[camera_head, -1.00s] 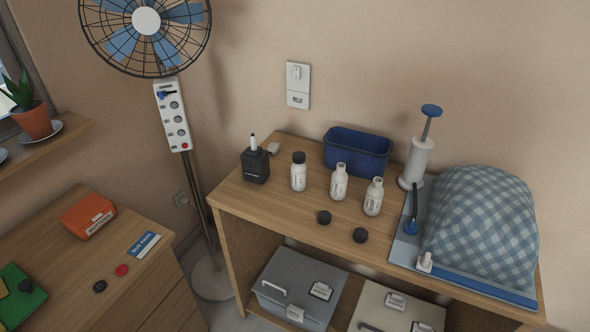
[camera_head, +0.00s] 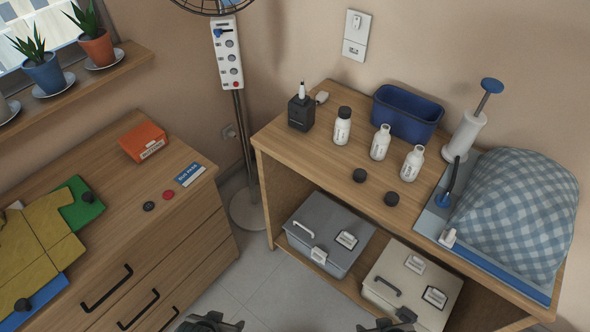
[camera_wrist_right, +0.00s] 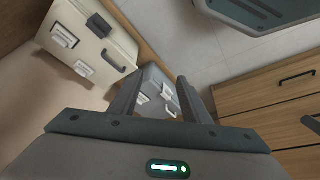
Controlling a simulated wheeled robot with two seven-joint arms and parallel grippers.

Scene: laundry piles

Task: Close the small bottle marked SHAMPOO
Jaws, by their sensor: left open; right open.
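Three small white bottles stand upright on the wooden shelf unit in the head view. The left one (camera_head: 342,128) wears a black cap. The middle bottle (camera_head: 380,143) and the right bottle (camera_head: 412,164) have open necks. Their labels are too small to read, so I cannot tell which says SHAMPOO. Two loose black caps, one (camera_head: 360,175) and another (camera_head: 391,198), lie in front of the bottles. My left gripper (camera_head: 208,323) and my right gripper (camera_head: 386,326) are at the bottom edge, well short of the bottles. In the right wrist view, the right gripper (camera_wrist_right: 157,92) is open and empty.
A blue bin (camera_head: 407,114) stands behind the bottles, a black dispenser (camera_head: 301,113) left of them. A pump (camera_head: 466,132) and a checked cloth bundle (camera_head: 515,208) are to the right. Lidded boxes, grey (camera_head: 325,230) and cream (camera_head: 412,285), sit below. A drawer cabinet (camera_head: 110,222) is at left.

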